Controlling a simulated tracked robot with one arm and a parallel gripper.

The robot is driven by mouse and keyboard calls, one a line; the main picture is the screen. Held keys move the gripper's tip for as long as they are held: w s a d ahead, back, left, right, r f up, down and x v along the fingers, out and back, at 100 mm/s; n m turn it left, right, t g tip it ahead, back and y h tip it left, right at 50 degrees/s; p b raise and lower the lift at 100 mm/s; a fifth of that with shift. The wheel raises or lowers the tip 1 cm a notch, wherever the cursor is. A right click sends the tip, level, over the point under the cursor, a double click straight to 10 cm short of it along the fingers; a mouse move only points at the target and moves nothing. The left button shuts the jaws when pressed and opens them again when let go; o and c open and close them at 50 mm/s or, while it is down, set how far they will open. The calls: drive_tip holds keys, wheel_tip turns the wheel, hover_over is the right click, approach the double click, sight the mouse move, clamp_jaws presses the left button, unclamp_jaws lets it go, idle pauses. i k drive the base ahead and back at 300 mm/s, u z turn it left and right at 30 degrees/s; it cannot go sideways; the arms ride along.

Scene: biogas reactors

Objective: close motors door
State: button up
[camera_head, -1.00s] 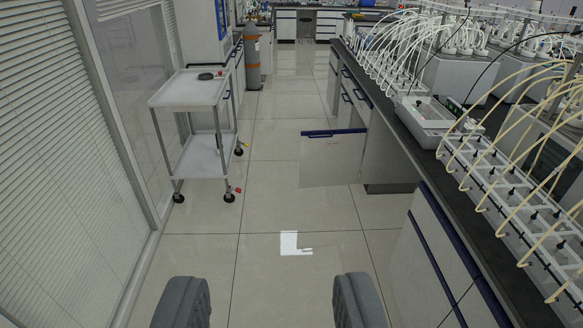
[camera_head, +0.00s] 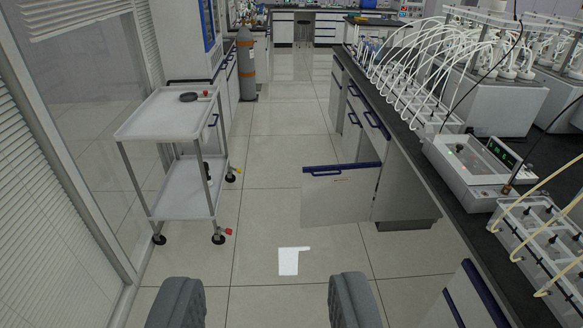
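A cabinet door (camera_head: 340,198) with a dark blue handle strip along its top stands open from the right-hand bench, sticking out into the aisle. It is the only door I see standing open; no label for motors is readable. My gripper (camera_head: 258,305) is at the bottom of the view, with its two grey fingers wide apart and nothing between them. It is well short of the door and does not touch it. The inside of the cabinet behind the door is mostly hidden.
A white two-shelf cart (camera_head: 165,118) stands on the left by the glass wall. A gas cylinder (camera_head: 246,65) stands farther back. The dark bench top (camera_head: 425,150) on the right carries devices and tubes. The tiled aisle between is clear, with a white patch (camera_head: 289,261) on the floor.

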sight(338, 194)
drive_tip(key=i, duration=1.9)
drive_tip(key=u, duration=0.5)
drive_tip(key=i, duration=1.15)
drive_tip(key=z, duration=0.55)
